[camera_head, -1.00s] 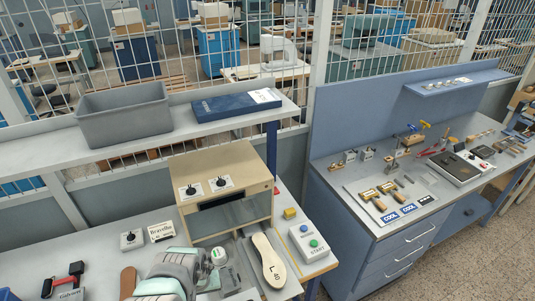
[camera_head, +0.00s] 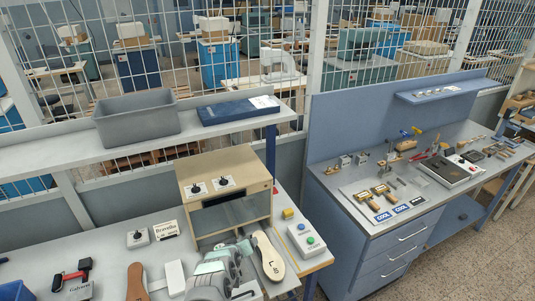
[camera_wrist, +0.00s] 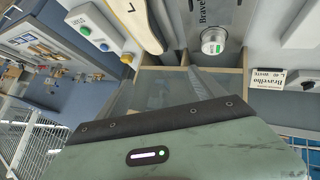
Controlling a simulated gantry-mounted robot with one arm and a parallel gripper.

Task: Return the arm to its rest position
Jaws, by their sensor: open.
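My gripper (camera_head: 222,266), mint green and grey, is low in the head view, over the left bench in front of the wooden box (camera_head: 226,170). Its green body with a lit white strip fills the lower wrist view. In the wrist view, a round white dial (camera_wrist: 213,42) with a green display sits beyond my gripper, near the insole (camera_wrist: 147,24).
A control box (camera_head: 307,238) with green and blue buttons stands right of the insole. A grey bin (camera_head: 137,120) and blue case (camera_head: 238,110) rest on the shelf above. A brown sole-shaped piece (camera_head: 137,283) and a white block (camera_head: 174,277) lie left of my arm.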

